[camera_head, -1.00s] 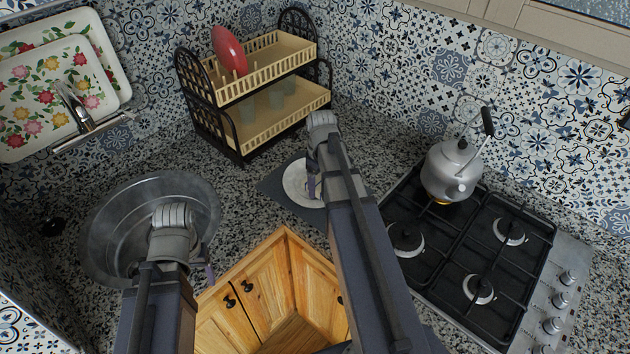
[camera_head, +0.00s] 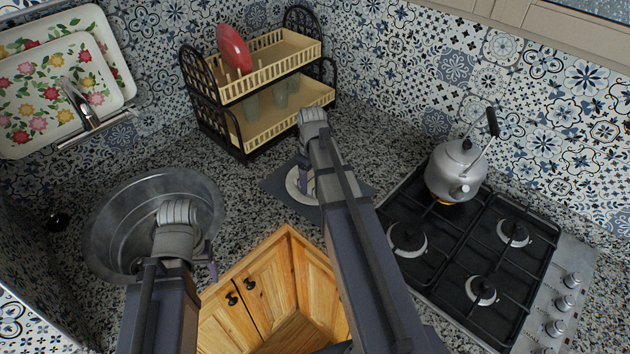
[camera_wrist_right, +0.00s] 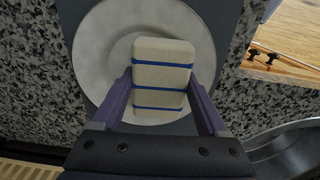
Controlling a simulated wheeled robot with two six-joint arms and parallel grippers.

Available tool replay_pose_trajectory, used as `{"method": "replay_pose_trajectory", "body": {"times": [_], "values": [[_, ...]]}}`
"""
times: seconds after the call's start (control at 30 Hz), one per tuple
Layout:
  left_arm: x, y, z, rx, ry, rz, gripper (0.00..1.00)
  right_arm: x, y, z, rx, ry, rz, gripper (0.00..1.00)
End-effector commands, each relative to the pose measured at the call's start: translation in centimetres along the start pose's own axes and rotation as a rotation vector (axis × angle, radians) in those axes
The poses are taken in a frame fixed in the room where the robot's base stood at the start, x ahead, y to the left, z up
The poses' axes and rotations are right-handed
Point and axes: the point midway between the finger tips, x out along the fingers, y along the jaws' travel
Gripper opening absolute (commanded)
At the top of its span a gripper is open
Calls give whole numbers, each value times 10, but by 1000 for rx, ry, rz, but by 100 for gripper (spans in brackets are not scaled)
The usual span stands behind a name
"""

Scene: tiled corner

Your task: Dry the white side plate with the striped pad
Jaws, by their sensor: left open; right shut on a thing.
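The white side plate (camera_head: 294,186) lies on a dark mat (camera_head: 277,196) on the counter, partly covered by my right arm in the head view. In the right wrist view the plate (camera_wrist_right: 97,50) lies under the striped pad (camera_wrist_right: 160,77), a cream block with blue stripes. My right gripper (camera_wrist_right: 160,85) is shut on the pad, with one finger on each side, over the plate's middle and lower part. I cannot tell whether the pad touches the plate. In the head view my right gripper (camera_head: 307,185) hides the pad. My left gripper (camera_head: 208,268) is open and empty beside the sink.
A round metal sink (camera_head: 110,225) is at the left. A two-tier rack (camera_head: 262,90) with a red plate (camera_head: 234,48) and glasses stands behind the mat. A gas hob (camera_head: 470,260) with a kettle (camera_head: 456,170) is at the right. Wooden cabinets (camera_head: 262,290) are in front.

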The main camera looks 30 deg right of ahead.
Motion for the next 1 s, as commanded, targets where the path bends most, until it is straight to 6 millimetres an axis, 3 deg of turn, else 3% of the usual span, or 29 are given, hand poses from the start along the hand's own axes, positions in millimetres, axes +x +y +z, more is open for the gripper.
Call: {"method": "replay_pose_trajectory", "body": {"times": [0.47, 0.67, 1.0], "values": [[3, 0, 0, 0, 0, 0, 70, 3, -12, -32, -2, 2, -1, 16], [3, 0, 0, 0, 0, 0, 70, 3, -13, -29, -1, 3, -2, 16], [2, 0, 0, 0, 0, 0, 70, 2, -13, 0, 0, -2, -1, 16]]}}
